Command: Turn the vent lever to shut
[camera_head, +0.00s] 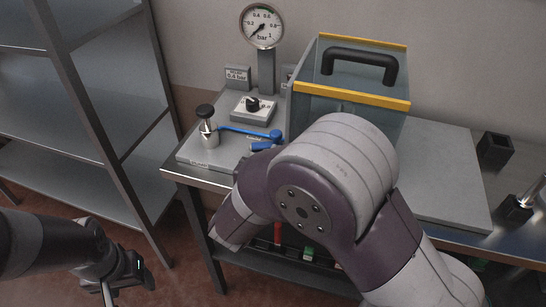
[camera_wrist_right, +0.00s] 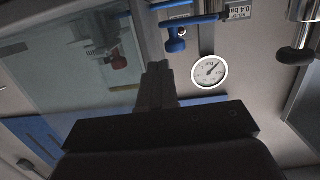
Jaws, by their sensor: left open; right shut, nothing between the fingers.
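A blue lever (camera_head: 250,132) lies nearly level on the grey bench unit, beside a black-topped steel post. A second blue handle part (camera_head: 264,146) sits just below its right end. I cannot tell which is the vent lever, as labels there are too small to read. Blue fittings (camera_wrist_right: 177,38) also show at the top of the right wrist view. My right gripper (camera_wrist_right: 158,70) is shut and empty, apart from these fittings; in the head view it is hidden by my own arm. My left gripper (camera_head: 125,280) is open and empty, low at the left, away from the bench.
A pressure gauge (camera_head: 262,27) stands behind a black knob (camera_head: 253,104). A clear chamber (camera_head: 349,105) with yellow edges and a black handle (camera_head: 360,62) stands right of the lever. A metal shelf rack (camera_head: 105,125) is at left. A black holder (camera_head: 495,150) is at far right.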

